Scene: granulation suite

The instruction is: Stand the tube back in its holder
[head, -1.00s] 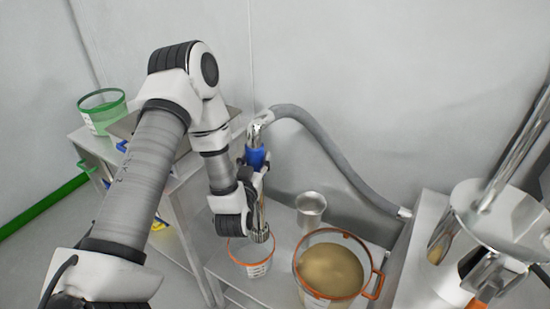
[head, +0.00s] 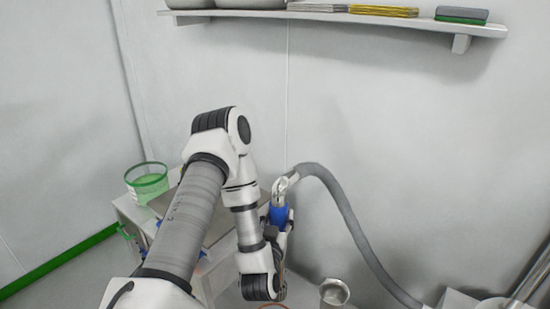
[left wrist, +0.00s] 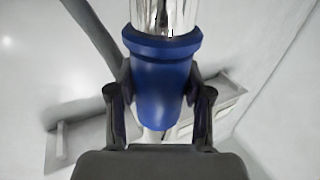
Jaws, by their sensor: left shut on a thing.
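The tube is a shiny metal wand with a blue grip (head: 279,214), joined at its top to a grey hose. My left gripper (head: 279,230) is shut on the blue grip, with a finger on each side of it in the left wrist view (left wrist: 160,95). The tube stands roughly upright; its lower end is hidden by my arm and the frame's bottom. An open metal cup (head: 334,292), possibly the holder, stands to the right of and below my gripper, apart from it. My right gripper is not in view.
The grey hose (head: 345,215) arches along the wall to the right. A wall shelf (head: 335,18) with stacked items crosses the top. A green-rimmed tub (head: 147,183) stands on the cart at left. Shiny metal equipment (head: 525,290) is at lower right.

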